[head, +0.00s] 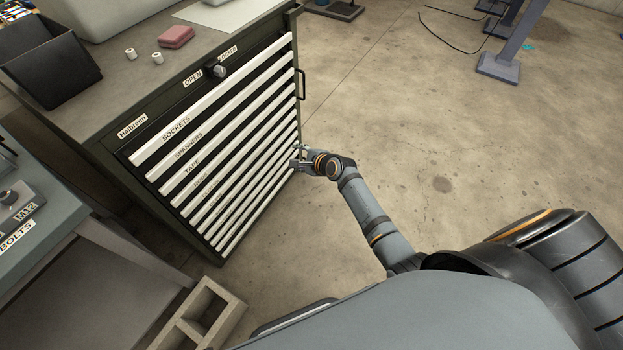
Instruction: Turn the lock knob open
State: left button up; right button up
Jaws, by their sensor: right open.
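The lock knob (218,71) is a small dark round knob with a pale face on the upper front of the dark green tool cabinet (120,158). It sits between an "OPEN" label (192,77) on its left and a "LOCKED" label (228,52) on its right. I cannot tell which way it points. My right gripper (298,157) is open and small in the view, beside the right edge of the drawer front, well below the knob and apart from it. Whether it touches the cabinet is unclear. My left gripper is not in view.
Labelled white-edged drawers (205,165) fill the cabinet front, all appearing shut. A side handle (301,84) sticks out at right. On top stand a black bin (50,70) and a pink block (176,37). A grey block (205,315) lies in front.

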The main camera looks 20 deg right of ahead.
jog(key=s+d+f+n+g+h+p, duration=0.1)
jog(key=s+d+f+n+g, duration=0.1)
jog(key=s+f, duration=0.4)
jog(key=shift+d+f+n+p, duration=0.15)
jog(key=shift+f+n+p, duration=0.2)
jog(key=shift+f+n, duration=0.4)
jog(key=shift+f, duration=0.15)
